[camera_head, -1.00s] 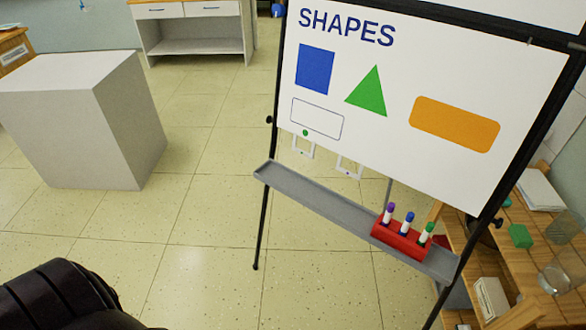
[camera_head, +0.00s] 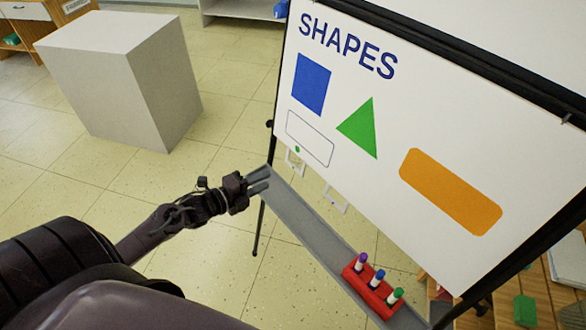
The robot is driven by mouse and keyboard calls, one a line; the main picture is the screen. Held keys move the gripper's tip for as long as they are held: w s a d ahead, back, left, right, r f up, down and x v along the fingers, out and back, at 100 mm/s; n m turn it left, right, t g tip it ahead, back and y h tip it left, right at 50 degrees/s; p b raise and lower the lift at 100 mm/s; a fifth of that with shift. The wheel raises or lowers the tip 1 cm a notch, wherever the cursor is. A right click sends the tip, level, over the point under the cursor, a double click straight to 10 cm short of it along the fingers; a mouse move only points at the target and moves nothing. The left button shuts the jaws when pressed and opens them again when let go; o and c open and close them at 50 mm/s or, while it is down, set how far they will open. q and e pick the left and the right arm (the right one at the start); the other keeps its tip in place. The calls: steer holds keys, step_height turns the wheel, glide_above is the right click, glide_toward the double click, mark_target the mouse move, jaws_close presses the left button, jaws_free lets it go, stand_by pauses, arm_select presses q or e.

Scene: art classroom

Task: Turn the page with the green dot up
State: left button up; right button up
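The white SHAPES page (camera_head: 385,110) hangs on a black-framed easel and shows a blue square, a green triangle, an orange bar and an outlined box. Small white loop-like tabs (camera_head: 336,200) show under the page's bottom edge. My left gripper (camera_head: 263,180) is to the left of and below the green dot, near the upper left end of the easel's tray. Its two fingers look slightly apart with nothing between them. My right gripper is out of view.
A grey tray ledge (camera_head: 300,225) runs under the page and carries a red holder (camera_head: 368,290) with three markers. A white block (camera_head: 125,85) stands on the tiled floor at upper left. A wooden shelf with a green block (camera_head: 524,310) is at lower right.

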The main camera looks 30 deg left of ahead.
mark_target(294, 167)
arm_select(q)
steer(key=b+x, duration=0.3)
steer(key=x, duration=0.2)
steer(key=b+x, duration=0.3)
steer(key=x, duration=0.3)
steer(key=shift+a+f, duration=0.1)
steer(key=shift+f, duration=0.15)
steer(key=shift+w+b, duration=0.4)
steer(key=shift+w, duration=0.15)
steer(key=shift+r, duration=0.1)
jaws_close()
steer(key=shift+s, duration=0.1)
